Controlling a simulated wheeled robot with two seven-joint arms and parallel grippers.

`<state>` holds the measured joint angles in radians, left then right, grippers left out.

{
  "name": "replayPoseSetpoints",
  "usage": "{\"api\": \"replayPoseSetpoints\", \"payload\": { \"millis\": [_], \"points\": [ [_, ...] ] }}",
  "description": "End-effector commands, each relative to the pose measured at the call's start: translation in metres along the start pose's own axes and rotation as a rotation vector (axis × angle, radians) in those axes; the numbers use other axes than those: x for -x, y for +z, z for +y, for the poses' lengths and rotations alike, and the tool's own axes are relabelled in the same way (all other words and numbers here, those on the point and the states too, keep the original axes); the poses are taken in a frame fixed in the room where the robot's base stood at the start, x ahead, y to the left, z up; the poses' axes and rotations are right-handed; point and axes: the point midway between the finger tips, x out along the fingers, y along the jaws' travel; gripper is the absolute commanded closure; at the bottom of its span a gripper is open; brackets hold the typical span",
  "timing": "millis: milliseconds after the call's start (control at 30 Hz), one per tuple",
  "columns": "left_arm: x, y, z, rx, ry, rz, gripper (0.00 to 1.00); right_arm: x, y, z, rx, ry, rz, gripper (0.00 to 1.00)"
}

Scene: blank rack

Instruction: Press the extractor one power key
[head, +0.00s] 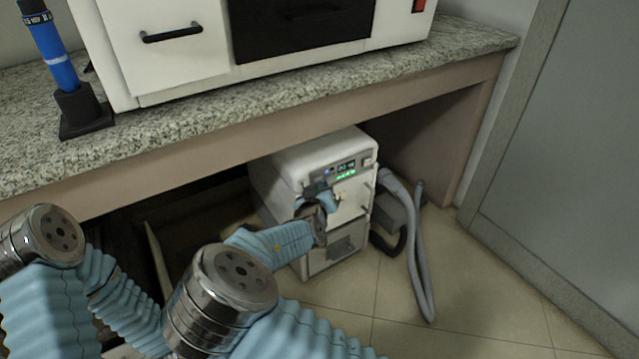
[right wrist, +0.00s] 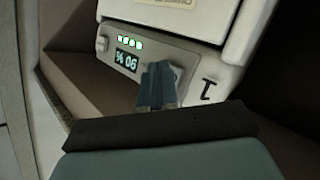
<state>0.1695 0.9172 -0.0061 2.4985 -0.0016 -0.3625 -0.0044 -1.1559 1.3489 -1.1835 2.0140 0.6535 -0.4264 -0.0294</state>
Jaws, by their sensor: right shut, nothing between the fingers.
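The extractor (head: 285,183) is a white cabinet on the floor under the counter. Its grey control panel (head: 346,168) has a lit display and a row of green lights, with a small blue light at its left end. The display (right wrist: 126,61) shows upside down in the right wrist view, with a round key (right wrist: 101,43) at the panel's left end there. My right gripper (head: 318,188) is shut and empty, in front of the panel's left part. In the right wrist view its fingertips (right wrist: 157,72) cover part of the panel; I cannot tell whether they touch. No label marks the power key legibly. My left gripper is out of view.
The granite counter edge (head: 210,122) overhangs the extractor. A grey hose (head: 415,250) hangs at its right side. A blue tool in a black stand (head: 85,110) and a white cabinet (head: 170,70) stand on the counter. The tiled floor (head: 480,290) at right is clear.

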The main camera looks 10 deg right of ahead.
Motion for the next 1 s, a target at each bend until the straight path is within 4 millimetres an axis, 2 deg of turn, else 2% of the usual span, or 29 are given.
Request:
{"api": "replayPoseSetpoints", "payload": {
  "millis": [833,1000],
  "points": [
    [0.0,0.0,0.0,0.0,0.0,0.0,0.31,0.01,0.007,0.007,0.0,0.0,0.0,1.0],
    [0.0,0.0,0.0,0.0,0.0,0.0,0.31,0.02,0.014,0.015,-0.001,0.001,-0.001,1.0]
  ]
}}
